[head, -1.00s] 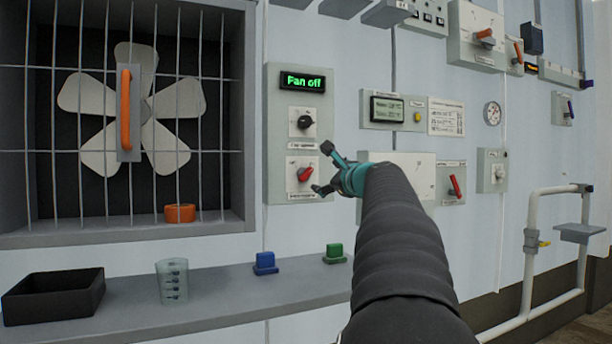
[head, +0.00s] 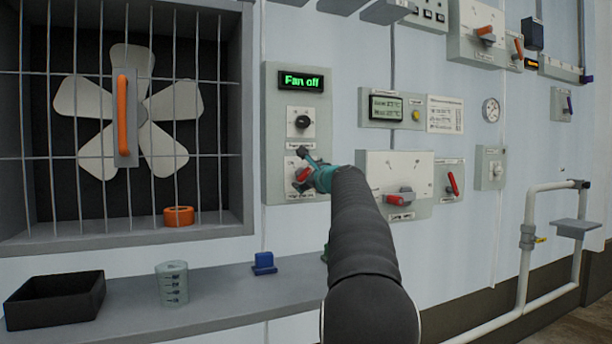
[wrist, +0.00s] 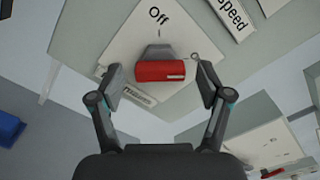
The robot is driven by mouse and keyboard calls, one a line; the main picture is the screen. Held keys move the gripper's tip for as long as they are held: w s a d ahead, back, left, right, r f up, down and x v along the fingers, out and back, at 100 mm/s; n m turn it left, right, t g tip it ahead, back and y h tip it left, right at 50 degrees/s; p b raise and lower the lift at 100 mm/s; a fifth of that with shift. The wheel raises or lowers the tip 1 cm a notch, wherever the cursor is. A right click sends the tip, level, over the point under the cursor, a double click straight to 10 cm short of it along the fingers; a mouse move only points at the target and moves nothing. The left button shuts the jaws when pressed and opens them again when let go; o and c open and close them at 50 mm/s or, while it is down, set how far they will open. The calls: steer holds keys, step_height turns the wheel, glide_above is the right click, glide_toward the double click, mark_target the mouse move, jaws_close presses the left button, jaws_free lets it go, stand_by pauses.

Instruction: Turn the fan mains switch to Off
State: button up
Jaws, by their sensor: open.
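The fan mains switch (head: 304,174) is a rotary switch with a red grip on a pale plate, low on the grey fan panel (head: 283,140). In the wrist view its red handle (wrist: 160,71) lies crosswise on a grey hub, below the printed word "Off" (wrist: 160,16). My gripper (head: 301,172) is at the switch, partly covering it in the head view. In the wrist view the fingers of my gripper (wrist: 160,80) are open, one on each side of the red handle, with visible gaps. The fan display (head: 301,81) reads "Fan off".
A black knob (head: 303,122) sits just above the switch. To the right is another panel with a red-handled switch (head: 398,198). Below, a shelf (head: 220,290) holds a black bin (head: 54,299), a clear cup (head: 172,283) and a blue block (head: 264,263). A caged fan is left.

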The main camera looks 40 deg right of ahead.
steer(key=c, duration=1.2)
steer(key=shift+o, duration=0.2)
steer(key=shift+n, duration=0.3)
steer(key=n+b, duration=0.2)
steer(key=n, duration=0.1)
steer(key=shift+f, duration=0.1)
steer(key=n+b, duration=0.2)
steer(key=n, duration=0.4)
steer(key=n+b, duration=0.1)
steer(key=n, duration=0.3)
steer(key=shift+b, duration=0.4)
steer(key=shift+n+b, duration=0.5)
steer(key=shift+n, duration=1.9)
